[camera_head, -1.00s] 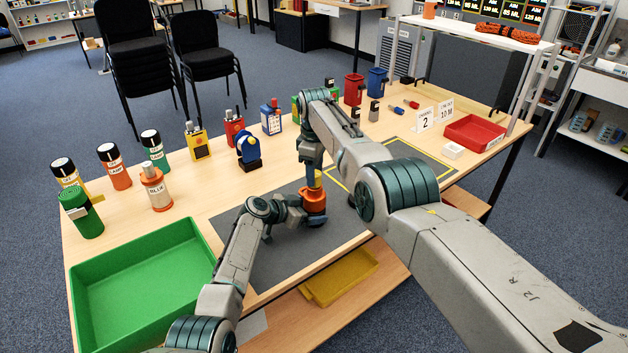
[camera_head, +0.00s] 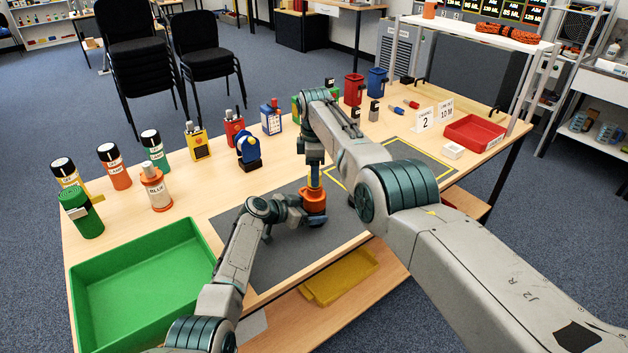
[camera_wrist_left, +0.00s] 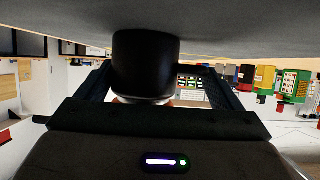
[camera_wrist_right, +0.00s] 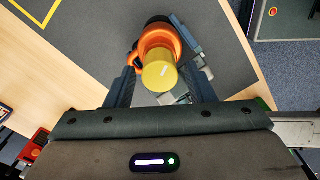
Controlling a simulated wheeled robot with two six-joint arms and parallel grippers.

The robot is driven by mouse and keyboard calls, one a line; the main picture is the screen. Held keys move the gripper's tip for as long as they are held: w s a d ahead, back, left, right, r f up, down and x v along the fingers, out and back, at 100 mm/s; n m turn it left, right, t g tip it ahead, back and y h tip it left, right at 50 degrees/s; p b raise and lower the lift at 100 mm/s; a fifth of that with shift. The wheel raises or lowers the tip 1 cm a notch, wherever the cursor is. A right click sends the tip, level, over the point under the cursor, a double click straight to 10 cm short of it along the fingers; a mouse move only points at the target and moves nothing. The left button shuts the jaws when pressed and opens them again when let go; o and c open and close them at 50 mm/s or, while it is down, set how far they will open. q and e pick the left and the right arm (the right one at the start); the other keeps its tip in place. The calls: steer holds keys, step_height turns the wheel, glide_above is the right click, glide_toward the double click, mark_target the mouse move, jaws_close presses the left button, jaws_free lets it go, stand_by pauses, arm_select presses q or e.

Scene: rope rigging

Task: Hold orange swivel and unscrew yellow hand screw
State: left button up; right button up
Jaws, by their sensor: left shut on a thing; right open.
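The orange swivel (camera_head: 313,200) stands on the grey mat, and its orange collar (camera_wrist_right: 154,38) shows in the right wrist view. My left gripper (camera_head: 302,211) is shut on the swivel low on its side. In the left wrist view a dark, shaded cylinder (camera_wrist_left: 145,62) sits between its fingers. The yellow hand screw (camera_wrist_right: 159,74) sticks up from the swivel, its round end facing the right wrist camera. My right gripper (camera_head: 314,181) is open above the swivel, pointing down, with its fingers on either side of the screw. In the head view these fingers mostly hide the screw.
A green tray (camera_head: 82,295) is at the table's left and a red tray (camera_head: 498,143) at the right. Several labelled bottles and devices line the back edge. A yellow tray (camera_head: 350,272) lies on the lower shelf. The mat (camera_head: 275,262) has free room in front.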

steer(key=m, duration=0.6)
stand_by(0.3)
steer(key=c, duration=0.8)
steer(key=shift+o, duration=0.2)
steer(key=n, duration=1)
steer(key=o, duration=0.8)
steer(key=shift+c, duration=0.2)
